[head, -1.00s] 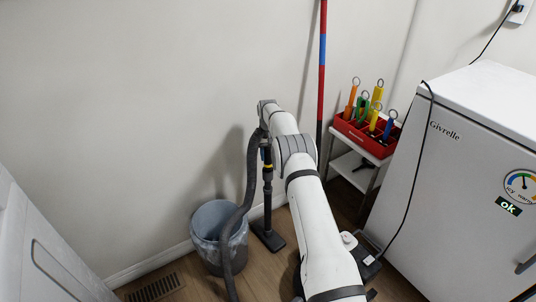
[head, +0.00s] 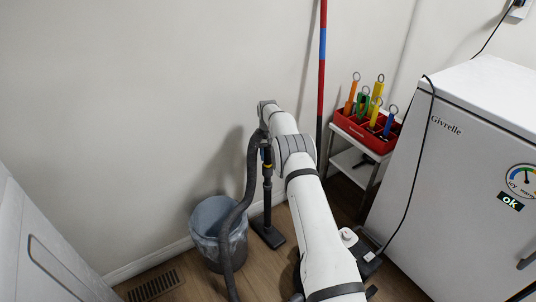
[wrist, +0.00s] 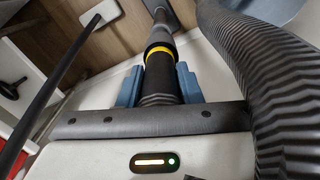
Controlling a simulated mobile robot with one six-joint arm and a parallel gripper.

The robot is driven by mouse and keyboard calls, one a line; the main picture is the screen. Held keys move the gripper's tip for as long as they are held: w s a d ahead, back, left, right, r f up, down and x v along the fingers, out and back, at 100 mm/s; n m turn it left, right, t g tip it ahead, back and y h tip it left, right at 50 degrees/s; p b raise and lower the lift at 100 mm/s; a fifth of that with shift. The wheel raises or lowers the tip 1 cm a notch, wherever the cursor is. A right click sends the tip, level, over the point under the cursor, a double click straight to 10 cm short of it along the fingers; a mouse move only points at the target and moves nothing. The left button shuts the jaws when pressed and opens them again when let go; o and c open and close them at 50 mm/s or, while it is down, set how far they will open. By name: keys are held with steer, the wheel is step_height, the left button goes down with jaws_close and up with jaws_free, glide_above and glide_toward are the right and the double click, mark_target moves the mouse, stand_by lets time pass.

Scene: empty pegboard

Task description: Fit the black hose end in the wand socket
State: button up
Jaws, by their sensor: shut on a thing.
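My gripper (wrist: 158,88) is shut on the black ribbed hose end (wrist: 160,80), with a blue-grey finger on either side. The wand (head: 267,190) stands upright near the wall on its floor head (head: 268,235). A yellow ring (wrist: 160,51) marks the wand's top; in the wrist view it lies just beyond the hose end and in line with it. I cannot tell how deep the hose end sits in the socket. The ribbed hose (wrist: 265,75) bends down beside my gripper. In the head view my arm and the hose largely hide the gripper.
A grey lined bin (head: 212,215) stands left of the wand, with the hose hanging across it. A red tool caddy (head: 365,132) sits on a small white stand to the right. A red, blue and black pole (head: 322,60) leans nearby. A white fridge (head: 410,190) fills the right.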

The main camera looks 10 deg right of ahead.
steer(key=shift+f+b, duration=0.7)
steer(key=shift+f, duration=0.55)
steer(key=o, duration=1.1)
steer(key=shift+c, duration=0.2)
steer(key=shift+r+p, duration=0.7)
steer(key=shift+r, duration=3.25)
